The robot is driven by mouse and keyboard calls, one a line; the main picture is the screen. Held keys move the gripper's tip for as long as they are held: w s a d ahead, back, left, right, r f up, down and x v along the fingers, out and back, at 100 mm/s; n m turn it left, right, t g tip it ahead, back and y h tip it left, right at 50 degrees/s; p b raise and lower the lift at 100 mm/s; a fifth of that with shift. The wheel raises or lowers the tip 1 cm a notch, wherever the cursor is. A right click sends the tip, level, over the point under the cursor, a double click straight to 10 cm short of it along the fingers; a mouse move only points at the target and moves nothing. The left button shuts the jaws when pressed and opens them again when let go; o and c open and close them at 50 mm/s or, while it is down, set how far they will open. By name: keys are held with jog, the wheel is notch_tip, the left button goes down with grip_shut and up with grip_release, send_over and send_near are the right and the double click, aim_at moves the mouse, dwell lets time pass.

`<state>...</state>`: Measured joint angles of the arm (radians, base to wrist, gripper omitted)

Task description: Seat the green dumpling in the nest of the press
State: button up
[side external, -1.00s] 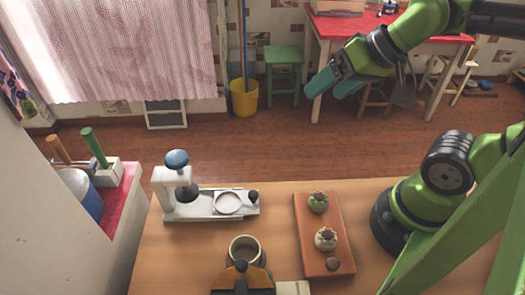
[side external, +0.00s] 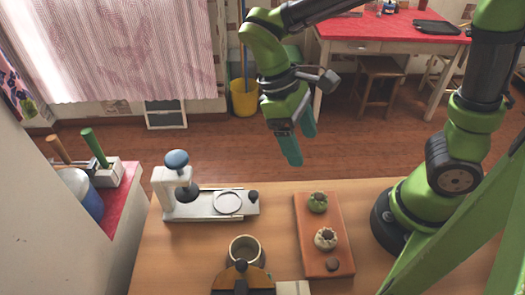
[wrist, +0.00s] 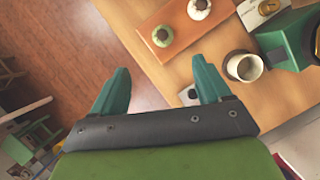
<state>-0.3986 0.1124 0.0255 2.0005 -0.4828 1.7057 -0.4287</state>
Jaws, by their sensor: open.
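The green dumpling (side external: 318,203), with a brown top, sits at the far end of a terracotta board (side external: 310,262). It also shows in the wrist view (wrist: 162,36). The press (side external: 170,203) stands to the left on the counter, with a blue-knobbed post and a round, empty-looking ring nest (side external: 228,203) on its metal base. In the wrist view my gripper mostly hides the area where the press stands. My gripper (side external: 301,148) is open and empty, in the air above and beyond the counter's far edge, its teal fingers pointing down. Its fingers are spread apart in the wrist view (wrist: 161,65).
A white dumpling (side external: 325,238) and a small dark piece (side external: 332,265) share the board. A cup (side external: 245,250) stands nearer, beside an orange-and-black object (side external: 240,279). Bare counter lies between press and board. A side shelf (side external: 120,205) holds several items at left.

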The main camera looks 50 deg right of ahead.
send_over(318, 197)
jog(key=w, duration=0.2)
notch_tip(318, 197, down, 9)
jog(key=shift+a+r, duration=0.1)
jog(key=shift+a+x, duration=0.15)
jog(key=shift+x, duration=1.25)
jog(key=shift+a+x, duration=0.2)
jog(key=shift+x, duration=1.2)
jog(key=shift+w+d, duration=0.1)
jog(key=shift+w, duration=0.1)
jog(key=c, duration=0.7)
